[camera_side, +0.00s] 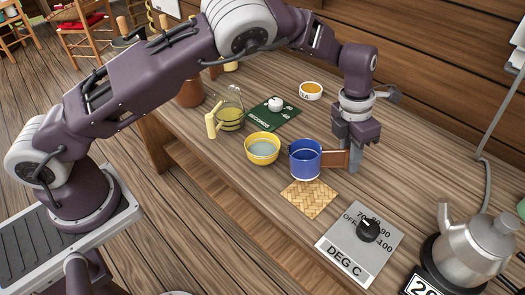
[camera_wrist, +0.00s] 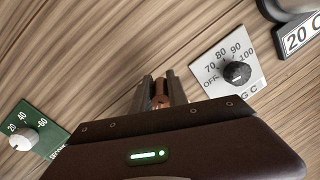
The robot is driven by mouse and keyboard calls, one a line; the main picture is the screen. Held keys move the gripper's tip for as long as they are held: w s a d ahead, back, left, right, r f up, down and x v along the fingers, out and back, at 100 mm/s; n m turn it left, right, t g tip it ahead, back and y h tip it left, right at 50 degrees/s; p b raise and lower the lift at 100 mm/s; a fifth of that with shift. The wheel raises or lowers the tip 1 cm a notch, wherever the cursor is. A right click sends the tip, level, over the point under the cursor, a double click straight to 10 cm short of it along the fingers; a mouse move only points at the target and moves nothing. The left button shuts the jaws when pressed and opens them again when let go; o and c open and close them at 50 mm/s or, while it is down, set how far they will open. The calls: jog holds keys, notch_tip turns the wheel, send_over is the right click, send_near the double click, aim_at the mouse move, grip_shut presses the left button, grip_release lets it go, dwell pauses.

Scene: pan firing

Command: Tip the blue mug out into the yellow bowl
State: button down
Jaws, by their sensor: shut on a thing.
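The blue mug (camera_side: 305,158) is upright in the side view, with its brown handle (camera_side: 334,159) pointing right. My gripper (camera_side: 354,160) is shut on that handle. The mug appears to be just above or at the table behind the woven mat; I cannot tell if it touches. The yellow bowl (camera_side: 262,150) stands just left of the mug and holds a pale liquid. In the wrist view my gripper's fingers (camera_wrist: 162,92) close around the brown handle (camera_wrist: 161,96); the mug body is hidden there.
A woven mat (camera_side: 310,198) lies in front of the mug. A temperature dial panel (camera_side: 360,245) and a kettle (camera_side: 475,250) are at the front right.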

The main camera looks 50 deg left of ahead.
dwell(0.4)
notch_tip(320, 180, up, 6)
jog(key=s+a+m+y, duration=0.1)
jog(key=s+a+m, duration=0.3)
jog(key=a+m, duration=0.4)
jog(key=s+a+m+g+y, duration=0.1)
jog(key=s+a+m, duration=0.4)
jog(key=a+m, duration=0.3)
jog(key=s+a+m+y, duration=0.1)
jog(key=s+a+m, duration=0.4)
jog(key=a+m, duration=0.4)
jog(key=m, duration=0.6)
jog(key=shift+f, duration=0.4)
